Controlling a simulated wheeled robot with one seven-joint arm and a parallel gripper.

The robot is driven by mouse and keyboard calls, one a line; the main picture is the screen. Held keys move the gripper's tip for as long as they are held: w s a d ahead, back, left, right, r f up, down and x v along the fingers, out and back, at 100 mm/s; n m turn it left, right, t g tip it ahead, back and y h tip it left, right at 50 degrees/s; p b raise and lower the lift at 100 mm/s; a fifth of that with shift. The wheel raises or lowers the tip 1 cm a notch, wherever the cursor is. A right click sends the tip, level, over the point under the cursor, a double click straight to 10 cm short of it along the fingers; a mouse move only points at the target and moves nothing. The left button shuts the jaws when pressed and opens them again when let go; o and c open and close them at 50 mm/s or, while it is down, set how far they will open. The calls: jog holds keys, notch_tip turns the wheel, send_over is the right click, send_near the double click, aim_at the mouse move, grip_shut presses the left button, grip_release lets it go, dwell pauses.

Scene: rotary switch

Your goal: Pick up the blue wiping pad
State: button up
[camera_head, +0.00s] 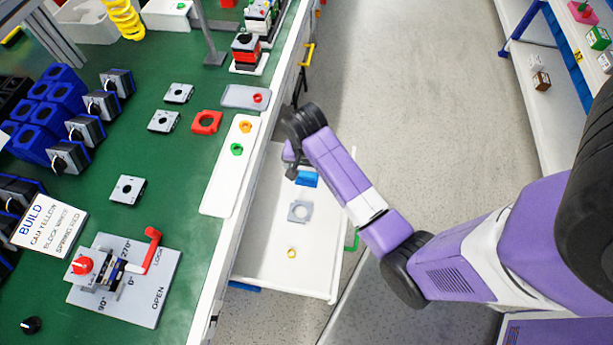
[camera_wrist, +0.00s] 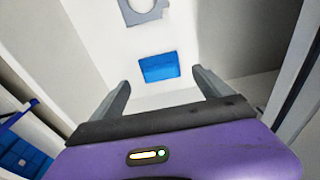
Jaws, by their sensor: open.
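The blue wiping pad (camera_head: 307,179) lies in the open white drawer (camera_head: 262,255) beside the green bench. In the wrist view the pad (camera_wrist: 159,67) is a flat blue rectangle on the drawer floor, beyond and roughly between my fingertips. My gripper (camera_wrist: 159,80) is open and empty, with one dark finger on each side. In the head view my gripper (camera_head: 292,165) is over the far part of the drawer, close to the pad, partly hidden by the wrist. No contact with the pad shows.
A grey square plate with a hole (camera_head: 299,211) and a yellow ring (camera_head: 292,253) lie nearer in the drawer. The drawer walls surround the pad. The green bench (camera_head: 185,205) with switch parts stands at left. Open floor (camera_head: 440,90) lies to the right.

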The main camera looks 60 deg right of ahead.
aim_at(307, 174)
jog(key=shift+w+d+f, duration=0.1)
jog(key=shift+d+f, duration=0.05)
jog(key=shift+f, duration=1.8)
jog(key=c, duration=1.4)
jog(key=shift+c, duration=0.2)
jog(key=shift+r, duration=0.15)
notch_tip(307, 174, up, 20)
jog(key=p, duration=0.4)
jog(key=shift+p, duration=0.4)
